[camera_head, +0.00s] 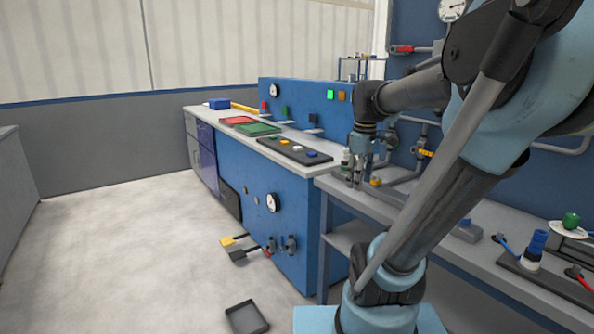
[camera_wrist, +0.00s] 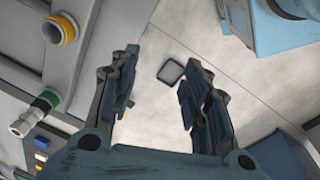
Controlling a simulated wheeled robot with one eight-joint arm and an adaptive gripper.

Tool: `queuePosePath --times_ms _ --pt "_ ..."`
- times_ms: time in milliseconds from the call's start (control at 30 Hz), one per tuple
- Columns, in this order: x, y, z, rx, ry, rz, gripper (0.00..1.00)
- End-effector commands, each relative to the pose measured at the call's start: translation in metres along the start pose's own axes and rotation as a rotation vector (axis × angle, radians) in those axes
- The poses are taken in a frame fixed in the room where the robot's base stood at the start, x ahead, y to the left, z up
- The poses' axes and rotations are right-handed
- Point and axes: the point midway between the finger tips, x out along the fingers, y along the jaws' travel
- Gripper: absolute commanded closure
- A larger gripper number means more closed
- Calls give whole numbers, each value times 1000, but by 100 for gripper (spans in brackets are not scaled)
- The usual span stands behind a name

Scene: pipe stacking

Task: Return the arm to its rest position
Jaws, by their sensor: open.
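My gripper (camera_head: 357,172) hangs from my light-blue arm over the front edge of the grey workbench (camera_head: 340,190), pointing down. In the wrist view my gripper (camera_wrist: 155,98) has its two dark fingers spread apart, with nothing between them but the floor and a dark tray lying far below. A white and dark bottle-like part with a green band (camera_wrist: 45,100) stands on the bench beside my gripper. A ring-shaped fitting with a yellow band (camera_wrist: 62,29) is also beside it.
A dark tray (camera_head: 246,317) lies on the floor near my base. The blue cabinet (camera_head: 262,215) has gauges and handles on its front. Red (camera_head: 236,121) and green (camera_head: 258,128) trays lie on its top. Open floor (camera_head: 110,250) spreads to the left.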

Motion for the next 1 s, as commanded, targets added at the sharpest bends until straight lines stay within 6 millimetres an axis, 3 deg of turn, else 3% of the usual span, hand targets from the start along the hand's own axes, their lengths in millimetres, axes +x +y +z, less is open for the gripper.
queuePosePath --times_ms 100,500,733,1000 --pt "22 -26 19 156 9 10 57" --pt "101 -96 73 688 51 33 57" --pt "130 -116 89 865 67 36 57" --pt "134 -119 90 890 70 36 57"
